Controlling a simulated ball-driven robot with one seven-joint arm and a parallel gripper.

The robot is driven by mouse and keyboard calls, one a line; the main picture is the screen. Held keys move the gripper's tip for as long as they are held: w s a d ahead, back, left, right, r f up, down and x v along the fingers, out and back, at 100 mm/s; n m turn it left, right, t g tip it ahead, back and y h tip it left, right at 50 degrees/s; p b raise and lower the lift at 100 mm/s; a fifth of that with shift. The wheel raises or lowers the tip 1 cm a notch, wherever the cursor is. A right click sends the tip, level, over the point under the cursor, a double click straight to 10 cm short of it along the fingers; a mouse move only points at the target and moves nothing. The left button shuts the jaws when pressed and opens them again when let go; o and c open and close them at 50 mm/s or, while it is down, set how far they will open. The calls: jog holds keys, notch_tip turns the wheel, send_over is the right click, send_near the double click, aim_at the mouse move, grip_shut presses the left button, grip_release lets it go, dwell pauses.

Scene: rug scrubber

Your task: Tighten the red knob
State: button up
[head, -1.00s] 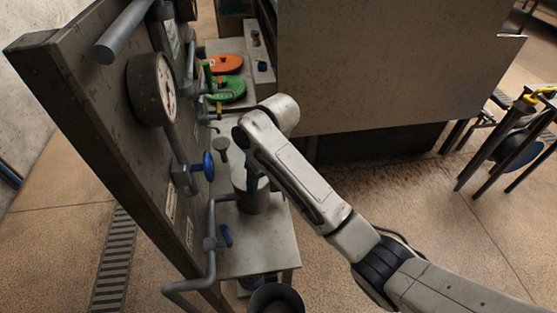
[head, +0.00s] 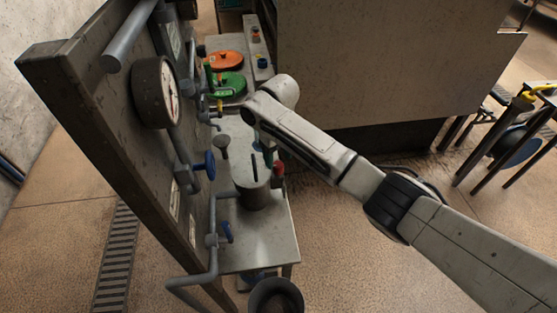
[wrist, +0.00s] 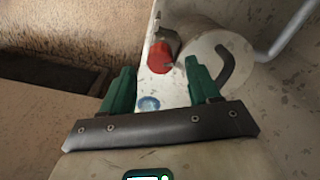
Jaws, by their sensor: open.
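The red knob (head: 278,168) sticks out from the right side of a grey metal cylinder (head: 252,190) on a metal bench. In the wrist view the red knob (wrist: 160,56) lies just beyond and between the two green fingertips, beside the cylinder (wrist: 218,62). My gripper (wrist: 160,78) is open, its fingers spread apart with nothing between them. The knob looks apart from both fingers. In the head view my gripper is mostly hidden behind my arm, close above the cylinder and knob.
An upright panel with a gauge (head: 155,92), pipes and blue valve handles (head: 209,165) stands left of the bench (head: 262,243). Orange (head: 224,60) and green (head: 228,85) round parts lie at the back. A bucket (head: 276,297) stands in front.

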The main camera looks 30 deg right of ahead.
aim_at(278, 168)
jog(key=shift+f, duration=1.4)
jog(key=c, duration=1)
